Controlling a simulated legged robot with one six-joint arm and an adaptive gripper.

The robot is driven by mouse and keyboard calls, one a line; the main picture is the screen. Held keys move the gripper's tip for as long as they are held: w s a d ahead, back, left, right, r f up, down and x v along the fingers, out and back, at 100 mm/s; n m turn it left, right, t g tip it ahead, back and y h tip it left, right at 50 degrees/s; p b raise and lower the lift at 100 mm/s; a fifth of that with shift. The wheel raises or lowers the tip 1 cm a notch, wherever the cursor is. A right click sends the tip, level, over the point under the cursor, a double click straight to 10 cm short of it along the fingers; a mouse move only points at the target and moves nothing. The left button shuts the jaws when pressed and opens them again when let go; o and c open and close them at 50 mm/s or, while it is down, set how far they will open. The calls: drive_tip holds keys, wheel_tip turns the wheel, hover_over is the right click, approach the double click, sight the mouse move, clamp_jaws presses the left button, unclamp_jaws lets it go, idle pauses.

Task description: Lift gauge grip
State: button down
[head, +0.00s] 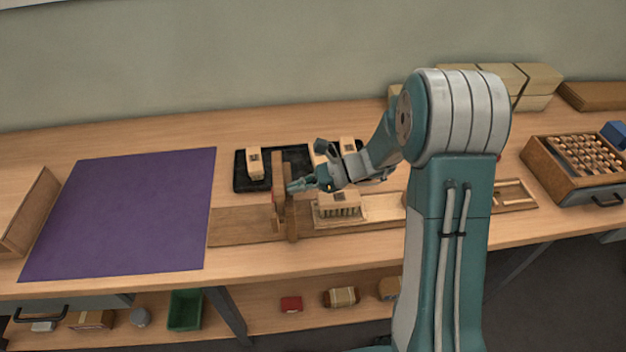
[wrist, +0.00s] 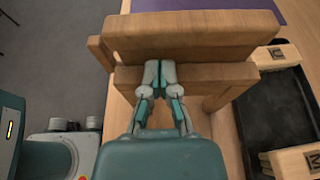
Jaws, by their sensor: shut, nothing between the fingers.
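A wooden gauge (head: 279,185) stands upright on a long wooden board, left of the middle in the head view. In the wrist view its broad upper board (wrist: 195,35) spans the top, with a lower wooden bar (wrist: 215,76) in front of it. My gripper (head: 291,187) is at the right side of the gauge in the head view. In the wrist view my gripper (wrist: 159,73) has its fingertips together, over the lower bar and close to the upper board. The fingers are shut with nothing between them. I cannot tell whether the tips touch the wood.
A brush block with bristles (head: 338,201) sits right of the gauge. A black tray (head: 241,184) with pale blocks lies behind; its edge is right in the wrist view (wrist: 257,135). A purple mat (head: 130,210) lies left. A wooden peg box (head: 557,183) stands far right.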

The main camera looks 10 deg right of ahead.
drive_tip(key=shift+x, duration=0.8)
